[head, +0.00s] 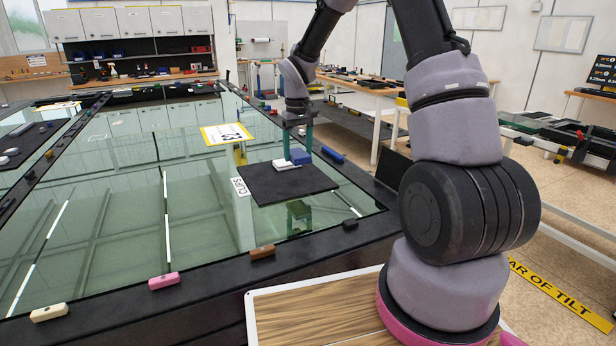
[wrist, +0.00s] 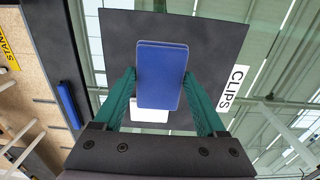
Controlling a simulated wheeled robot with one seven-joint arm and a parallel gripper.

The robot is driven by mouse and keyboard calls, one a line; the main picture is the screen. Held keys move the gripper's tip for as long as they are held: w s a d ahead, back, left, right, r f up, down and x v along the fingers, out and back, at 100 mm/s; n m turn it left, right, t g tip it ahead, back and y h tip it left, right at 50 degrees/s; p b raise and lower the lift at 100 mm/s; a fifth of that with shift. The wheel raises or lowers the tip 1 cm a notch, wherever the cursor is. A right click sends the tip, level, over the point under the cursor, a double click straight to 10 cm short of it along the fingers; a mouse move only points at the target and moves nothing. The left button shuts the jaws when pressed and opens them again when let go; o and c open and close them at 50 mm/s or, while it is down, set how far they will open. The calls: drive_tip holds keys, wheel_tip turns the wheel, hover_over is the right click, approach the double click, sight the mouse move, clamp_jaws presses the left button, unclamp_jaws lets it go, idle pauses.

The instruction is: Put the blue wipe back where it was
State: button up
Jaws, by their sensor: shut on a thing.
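The blue wipe (head: 301,157) is a flat blue block between the green fingers of my gripper (head: 298,148). In the wrist view the blue wipe (wrist: 162,72) sits between both fingertips, and my gripper (wrist: 161,80) is shut on it. It is over the black mat (head: 290,190), close to a white block (head: 283,166) on that mat. The white block (wrist: 149,112) is partly hidden behind the blue wipe in the wrist view. I cannot tell whether the wipe touches the mat or the white block.
The mat lies on a glass tabletop beside a "CLIPS" label (head: 240,186). A blue bar (head: 332,154) lies to the right, by the dark table edge. Pink (head: 163,281), brown (head: 262,251) and cream (head: 48,312) blocks line the front rim.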

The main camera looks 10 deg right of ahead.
sight(299, 153)
wheel_tip(299, 153, down, 4)
drive_tip(key=shift+r, duration=0.1)
drive_tip(key=shift+f, duration=2)
drive_tip(key=shift+f, duration=0.1)
drive_tip(key=o, duration=1.2)
drive_tip(key=shift+o, duration=0.2)
wheel_tip(299, 153, up, 12)
drive_tip(key=shift+r, duration=0.15)
drive_tip(key=s+d+r+m+t, duration=0.35)
drive_tip(key=s+r, duration=0.85)
drive_tip(key=r, duration=0.4)
drive_tip(key=s+d+r+m+t+y, duration=0.1)
drive_tip(key=s+r+t, duration=0.1)
drive_tip(key=s, duration=0.6)
drive_tip(key=s+d+r+m+t+y, duration=0.1)
drive_tip(key=s+r+m, duration=0.1)
drive_tip(key=s, duration=0.6)
drive_tip(key=shift+s+r+t, duration=0.35)
drive_tip(key=shift+s+r, duration=0.05)
drive_tip(key=shift+r, duration=0.35)
